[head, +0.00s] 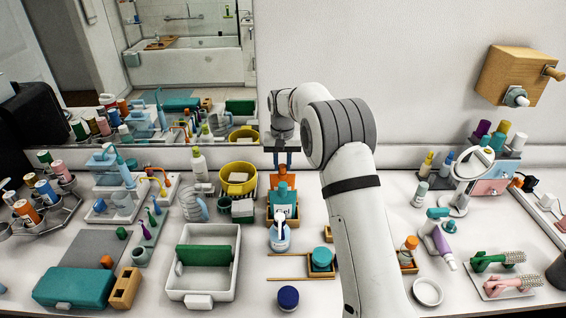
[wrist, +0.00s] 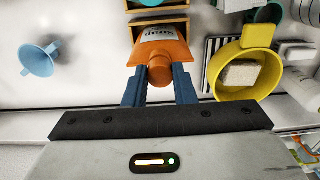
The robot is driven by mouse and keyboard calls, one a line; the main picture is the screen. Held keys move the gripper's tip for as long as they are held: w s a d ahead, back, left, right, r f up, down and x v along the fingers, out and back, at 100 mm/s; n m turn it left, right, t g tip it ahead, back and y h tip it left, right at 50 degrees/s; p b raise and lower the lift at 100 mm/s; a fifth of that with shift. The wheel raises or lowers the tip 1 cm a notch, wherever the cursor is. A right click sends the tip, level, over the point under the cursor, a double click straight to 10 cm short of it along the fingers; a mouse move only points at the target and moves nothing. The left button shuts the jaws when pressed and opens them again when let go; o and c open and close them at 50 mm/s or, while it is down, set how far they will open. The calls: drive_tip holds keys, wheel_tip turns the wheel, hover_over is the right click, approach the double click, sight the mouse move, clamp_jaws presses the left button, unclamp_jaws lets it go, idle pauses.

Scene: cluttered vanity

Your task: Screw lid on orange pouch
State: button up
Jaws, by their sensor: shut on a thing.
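The orange pouch (wrist: 160,45) shows in the wrist view with part of a dark printed label. It is in a wooden holder (wrist: 187,28). Its round orange lid (wrist: 159,71) is at the pouch's neck, between the two blue fingers of my gripper (wrist: 159,78), which is shut on it. I cannot tell how far the lid is threaded. In the head view, my gripper (head: 282,160) reaches down over the orange pouch (head: 282,181) near the back of the counter. A teal pouch (head: 283,199) with a teal lid stands in front and hides its lower part.
A yellow pot (head: 238,178) is close beside the pouches; it also shows in the wrist view (wrist: 238,60). A white tray (head: 203,285) is to the left, and a round mirror (head: 473,163) to the right.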

drive_tip(key=shift+f, duration=0.15)
idle(0.5)
drive_tip(key=o, duration=0.4)
clamp_jaws()
drive_tip(key=m, duration=0.4)
drive_tip(key=shift+p, duration=0.3)
drive_tip(key=shift+m, duration=0.3)
drive_tip(key=m, duration=0.4)
drive_tip(key=shift+m, duration=0.3)
